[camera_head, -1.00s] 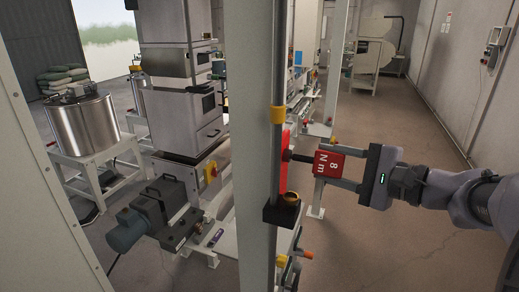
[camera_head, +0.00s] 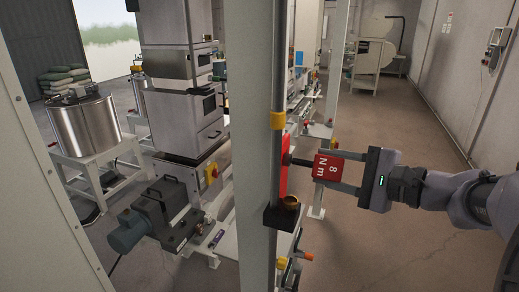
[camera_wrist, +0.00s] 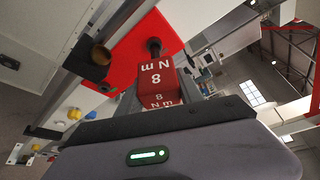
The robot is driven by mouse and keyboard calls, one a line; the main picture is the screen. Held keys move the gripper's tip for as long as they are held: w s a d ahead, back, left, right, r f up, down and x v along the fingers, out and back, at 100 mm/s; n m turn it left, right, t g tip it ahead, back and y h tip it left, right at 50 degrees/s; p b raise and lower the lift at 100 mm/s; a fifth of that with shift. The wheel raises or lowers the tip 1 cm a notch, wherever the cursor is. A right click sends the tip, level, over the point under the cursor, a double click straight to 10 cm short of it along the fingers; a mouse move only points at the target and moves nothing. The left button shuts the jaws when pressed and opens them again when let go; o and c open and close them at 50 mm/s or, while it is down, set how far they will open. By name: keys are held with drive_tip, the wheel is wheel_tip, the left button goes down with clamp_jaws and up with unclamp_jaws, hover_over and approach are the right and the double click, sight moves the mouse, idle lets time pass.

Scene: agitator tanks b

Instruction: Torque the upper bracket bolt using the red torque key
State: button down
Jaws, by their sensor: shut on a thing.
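The red torque key (camera_head: 326,168) is a red block with white "8 Nm" lettering and a dark shaft pointing left. It also shows in the wrist view (camera_wrist: 161,84). My gripper (camera_head: 334,170) is shut on the red block, one finger on each side. The shaft reaches to a red bracket plate (camera_head: 284,168) on the grey post, also in the wrist view (camera_wrist: 125,55). The shaft's tip meets a dark round part on the plate. The bolt itself is hidden there, so I cannot tell how fully the key is seated.
A black holder with a brass-coloured ring (camera_head: 291,203) sits on the post just below the plate. A yellow collar (camera_head: 278,120) is above it. The grey post (camera_head: 255,60) stands left of the key. Open floor (camera_head: 400,240) lies to the right.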

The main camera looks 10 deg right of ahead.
drive_tip(key=shift+m+g+p, duration=0.4)
drive_tip(key=shift+m+p, duration=0.3)
drive_tip(key=shift+p, duration=0.65)
drive_tip(key=shift+s+a+f+m+g+y+p, duration=0.15)
drive_tip(key=shift+m+g+p, duration=0.75)
drive_tip(key=shift+p, duration=1.4)
drive_tip(key=shift+d+m+g+y+p, duration=0.1)
drive_tip(key=shift+m+g+y+p, duration=0.3)
drive_tip(key=shift+m+p, duration=1.35)
drive_tip(key=shift+n+p, duration=0.5)
drive_tip(key=shift+n, duration=0.05)
drive_tip(key=shift+a+m+g+y, duration=0.1)
drive_tip(key=shift+m+g+y, duration=0.25)
drive_tip(key=shift+m+g, duration=0.55)
drive_tip(key=shift+s+a+m+g+y, duration=0.15)
drive_tip(key=shift+m+g+y, duration=0.2)
drive_tip(key=shift+m, duration=0.75)
drive_tip(key=shift+f+b, duration=0.1)
drive_tip(key=shift+b, duration=0.25)
drive_tip(key=shift+d, duration=0.2)
drive_tip(key=shift+s+d+p, duration=0.45)
drive_tip(key=shift+s+d, duration=0.4)
drive_tip(key=shift+d, duration=0.25)
